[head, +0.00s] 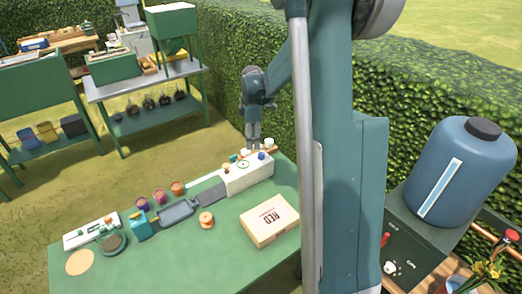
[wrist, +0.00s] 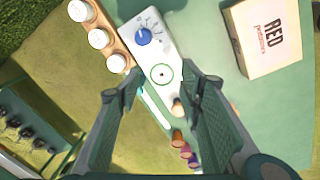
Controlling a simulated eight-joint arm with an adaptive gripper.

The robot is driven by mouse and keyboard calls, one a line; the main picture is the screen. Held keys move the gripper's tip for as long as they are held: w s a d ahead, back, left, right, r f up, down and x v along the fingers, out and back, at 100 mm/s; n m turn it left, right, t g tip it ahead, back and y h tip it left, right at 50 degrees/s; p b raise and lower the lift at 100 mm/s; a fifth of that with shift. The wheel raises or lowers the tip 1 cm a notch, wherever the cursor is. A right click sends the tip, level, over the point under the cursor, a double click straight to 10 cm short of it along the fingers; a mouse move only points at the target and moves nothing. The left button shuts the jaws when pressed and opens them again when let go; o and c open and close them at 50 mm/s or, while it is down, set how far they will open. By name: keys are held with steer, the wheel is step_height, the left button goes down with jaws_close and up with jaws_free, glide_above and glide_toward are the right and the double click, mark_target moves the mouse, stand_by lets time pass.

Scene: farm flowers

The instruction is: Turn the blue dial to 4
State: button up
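The blue dial (wrist: 143,37) sits on the far end of a white box (wrist: 165,55) in the wrist view, with small dark marks in an arc beside it. The marks are too small to read, and I cannot tell which one the dial points to. In the head view, the dial (head: 262,156) is on top of the white box (head: 250,176) at the back of the green table. My gripper (wrist: 152,87) is open and empty, its fingers apart on either side of the box's near part. In the head view, my gripper (head: 253,146) hangs just behind the dial, not touching it.
A green ring mark (wrist: 162,74) and a pale knob (wrist: 178,105) are also on the box. White-lidded jars (wrist: 98,38) stand in a wooden rack beside it. A carton marked RED (head: 270,221) and an orange spool (head: 206,220) are on the table (head: 185,262).

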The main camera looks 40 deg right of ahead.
steer(key=n+p, duration=0.1)
steer(key=p, duration=0.1)
glide_toward(261, 153)
steer(key=shift+w+a+f+g, duration=0.2)
steer(key=shift+a+g, duration=0.1)
steer(key=shift+g, duration=0.1)
steer(key=shift+d+f+n, duration=0.4)
steer(key=shift+f, duration=0.1)
steer(key=shift+f, duration=3.8)
steer(key=shift+c, duration=0.4)
steer(key=c, duration=0.8)
